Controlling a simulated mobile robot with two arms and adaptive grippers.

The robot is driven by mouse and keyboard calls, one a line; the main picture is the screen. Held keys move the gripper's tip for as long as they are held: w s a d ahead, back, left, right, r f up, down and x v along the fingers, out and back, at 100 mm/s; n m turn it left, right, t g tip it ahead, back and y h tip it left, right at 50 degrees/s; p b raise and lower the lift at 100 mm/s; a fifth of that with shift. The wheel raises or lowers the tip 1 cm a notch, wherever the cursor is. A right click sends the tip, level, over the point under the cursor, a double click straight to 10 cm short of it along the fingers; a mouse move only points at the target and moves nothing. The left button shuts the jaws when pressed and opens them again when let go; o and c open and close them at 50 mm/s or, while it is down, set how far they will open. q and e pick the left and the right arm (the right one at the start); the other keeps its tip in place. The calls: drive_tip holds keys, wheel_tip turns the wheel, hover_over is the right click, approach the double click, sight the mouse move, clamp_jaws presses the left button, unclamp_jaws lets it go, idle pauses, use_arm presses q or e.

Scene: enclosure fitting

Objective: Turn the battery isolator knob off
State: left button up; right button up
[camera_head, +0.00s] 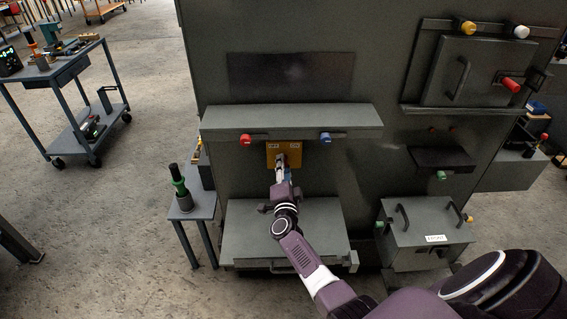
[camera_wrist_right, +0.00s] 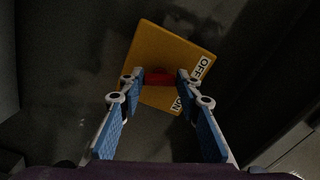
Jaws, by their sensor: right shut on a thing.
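The battery isolator is a yellow-orange square plate (camera_head: 271,159) on the dark cabinet face, under a ledge. In the right wrist view the plate (camera_wrist_right: 160,48) appears turned, with an OFF label (camera_wrist_right: 203,67) and an ON label (camera_wrist_right: 179,104) along its right edge. The red knob (camera_wrist_right: 159,77) sits in the plate's middle. My right gripper (camera_head: 281,166) reaches the plate from the front. In the wrist view its fingertips are at both sides of the knob, shut on it. Which label the knob points to is not clear. My left gripper is out of view.
The grey ledge (camera_head: 290,117) with red (camera_head: 246,140) and blue (camera_head: 326,138) knobs juts out above the plate. A grey shelf (camera_head: 245,224) lies below my right wrist. A stand (camera_head: 197,207) with a green-handled tool is left. A box marked FRONT (camera_head: 405,243) is right.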

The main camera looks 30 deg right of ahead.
drive_tip(key=shift+f+n+p, duration=0.15)
drive_tip(key=shift+n+p, duration=0.65)
drive_tip(key=shift+n, duration=1.5)
drive_tip(key=shift+s, duration=0.1)
drive_tip(key=o, duration=1.2)
drive_tip(key=shift+c, duration=0.2)
drive_tip(key=v, duration=1.2)
